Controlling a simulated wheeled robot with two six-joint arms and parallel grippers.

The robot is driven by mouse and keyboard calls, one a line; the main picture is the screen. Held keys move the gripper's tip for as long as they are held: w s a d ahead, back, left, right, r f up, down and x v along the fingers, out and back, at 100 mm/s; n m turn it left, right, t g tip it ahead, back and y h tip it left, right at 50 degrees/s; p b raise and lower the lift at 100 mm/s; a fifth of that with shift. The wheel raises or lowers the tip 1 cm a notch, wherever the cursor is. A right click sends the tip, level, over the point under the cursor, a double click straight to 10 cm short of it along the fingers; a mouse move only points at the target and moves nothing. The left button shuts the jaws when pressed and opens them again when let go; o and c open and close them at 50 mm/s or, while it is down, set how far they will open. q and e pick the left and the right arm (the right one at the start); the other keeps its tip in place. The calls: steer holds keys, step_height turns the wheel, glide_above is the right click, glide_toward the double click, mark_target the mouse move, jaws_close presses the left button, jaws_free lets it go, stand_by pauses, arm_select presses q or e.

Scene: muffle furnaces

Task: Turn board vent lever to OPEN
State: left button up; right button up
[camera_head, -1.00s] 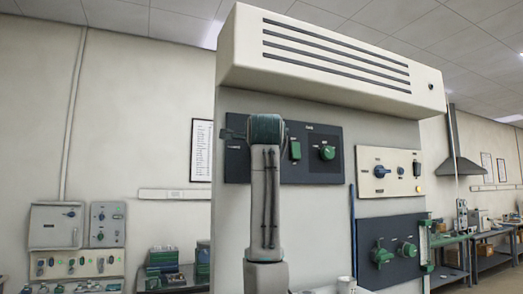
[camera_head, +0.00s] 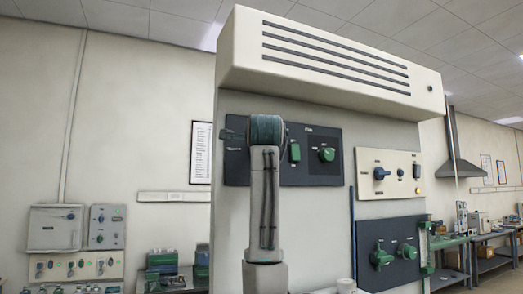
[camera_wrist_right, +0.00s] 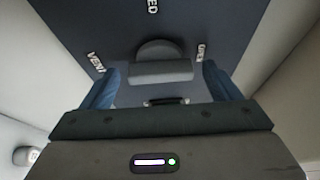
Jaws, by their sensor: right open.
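The board vent lever (camera_wrist_right: 155,48), a dark grey rounded knob with a bar-like grip, shows in the right wrist view on a dark board (camera_wrist_right: 215,20). White lettering around it is partly cut off or blurred: one word ends in "ED" at the top, others sit at left and right. My right gripper (camera_wrist_right: 160,70) is open, its blue fingers on either side of the lever's grip; contact cannot be told. In the head view my right arm covers part of the dark upper board (camera_head: 325,173), hiding the lever and the fingers. My left gripper is out of view.
The upper board also carries a green switch (camera_head: 295,152) and a green knob (camera_head: 327,155). A cream panel (camera_head: 400,160) and a lower dark panel with green knobs (camera_head: 392,265) are to the right. A vented hood (camera_head: 330,85) juts out above.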

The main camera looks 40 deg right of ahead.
steer(key=b+v, duration=0.4)
steer(key=v, duration=0.6)
steer(key=shift+s+a, duration=0.2)
steer(key=shift+s, duration=0.05)
stand_by(0.3)
